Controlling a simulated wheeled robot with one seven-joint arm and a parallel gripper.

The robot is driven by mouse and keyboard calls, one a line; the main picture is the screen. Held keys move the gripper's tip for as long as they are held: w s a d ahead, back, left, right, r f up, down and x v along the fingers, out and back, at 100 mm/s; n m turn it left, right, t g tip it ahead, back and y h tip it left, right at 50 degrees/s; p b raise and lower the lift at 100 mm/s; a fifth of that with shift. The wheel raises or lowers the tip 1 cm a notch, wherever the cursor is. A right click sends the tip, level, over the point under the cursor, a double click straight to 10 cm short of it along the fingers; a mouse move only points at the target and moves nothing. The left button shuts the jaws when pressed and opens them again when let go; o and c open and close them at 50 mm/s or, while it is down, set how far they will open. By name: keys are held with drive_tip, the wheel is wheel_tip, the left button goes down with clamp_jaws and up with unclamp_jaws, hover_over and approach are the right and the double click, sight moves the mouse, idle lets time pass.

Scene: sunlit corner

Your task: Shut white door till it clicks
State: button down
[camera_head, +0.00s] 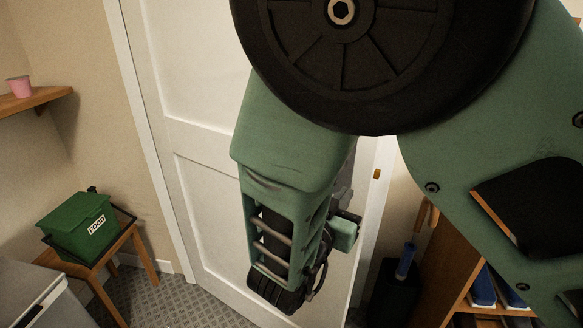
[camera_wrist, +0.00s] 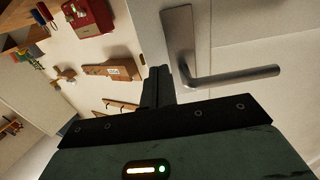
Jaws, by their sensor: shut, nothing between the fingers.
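The white door (camera_head: 215,190) is a panelled door behind my arm in the head view. A brass-coloured latch piece (camera_head: 376,174) shows on its right edge, which stands clear of any frame that I can see, so the door looks ajar. In the wrist view the door (camera_wrist: 275,32) fills the upper right, with a grey metal lever handle (camera_wrist: 235,76) on a plate (camera_wrist: 180,40). My gripper (camera_wrist: 158,73) is shut and empty, left of the handle and close to the door's edge. I cannot tell whether it touches the door. My arm hides the handle in the head view.
A green food bin (camera_head: 78,226) sits on a wooden stool (camera_head: 140,255) at the left. A wooden shelf (camera_head: 35,101) carries a pink cup (camera_head: 18,86). A wooden bookcase (camera_head: 440,270) and a dark bin (camera_head: 390,295) stand right of the door. Patterned floor (camera_head: 150,298) shows at lower left.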

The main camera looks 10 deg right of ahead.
sight(358, 178)
drive_tip(key=shift+p+x, duration=0.3)
drive_tip(key=shift+x, duration=2.3)
